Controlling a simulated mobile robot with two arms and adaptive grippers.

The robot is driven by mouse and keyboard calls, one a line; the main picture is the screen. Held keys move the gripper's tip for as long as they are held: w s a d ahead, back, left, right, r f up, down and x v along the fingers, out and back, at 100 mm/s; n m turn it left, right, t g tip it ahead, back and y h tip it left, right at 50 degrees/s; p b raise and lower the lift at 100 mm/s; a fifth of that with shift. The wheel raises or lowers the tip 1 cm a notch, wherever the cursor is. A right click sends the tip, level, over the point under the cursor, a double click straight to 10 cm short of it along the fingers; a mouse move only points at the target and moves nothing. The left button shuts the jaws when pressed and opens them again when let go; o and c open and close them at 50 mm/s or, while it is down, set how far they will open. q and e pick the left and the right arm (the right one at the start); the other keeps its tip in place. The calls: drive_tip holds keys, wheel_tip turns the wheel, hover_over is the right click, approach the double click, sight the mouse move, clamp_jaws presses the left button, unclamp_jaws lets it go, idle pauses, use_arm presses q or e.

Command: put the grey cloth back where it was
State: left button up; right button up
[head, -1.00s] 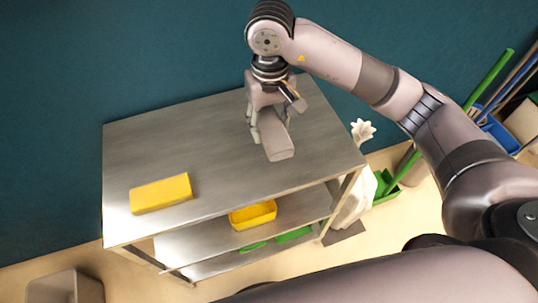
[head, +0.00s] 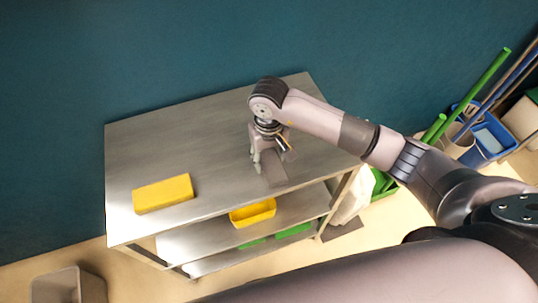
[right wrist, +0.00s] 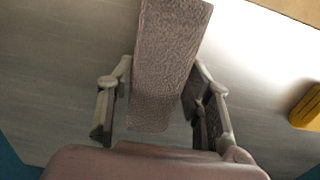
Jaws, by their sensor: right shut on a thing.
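The grey cloth (head: 275,172) is a folded, textured strip at the right part of the metal table's top shelf (head: 225,130), close to the front edge. My right gripper (head: 263,160) points down and is shut on the cloth. In the right wrist view the cloth (right wrist: 165,60) runs out between the two fingers (right wrist: 160,105). I cannot tell whether the cloth touches the tabletop. My left gripper is not in view.
A yellow block (head: 163,194) lies at the table's left front. A yellow tray (head: 253,213) sits on the shelf below. A grey bin (head: 68,287) stands at lower left. Blue bucket (head: 487,140) and long handles are at right. The tabletop's middle is clear.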

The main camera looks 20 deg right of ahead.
sight(269, 157)
drive_tip(key=shift+f, duration=0.1)
drive_tip(key=o, duration=1.1)
drive_tip(key=shift+r, duration=0.2)
wheel_tip(269, 157, up, 12)
drive_tip(key=b, duration=0.2)
drive_tip(key=shift+b, duration=0.4)
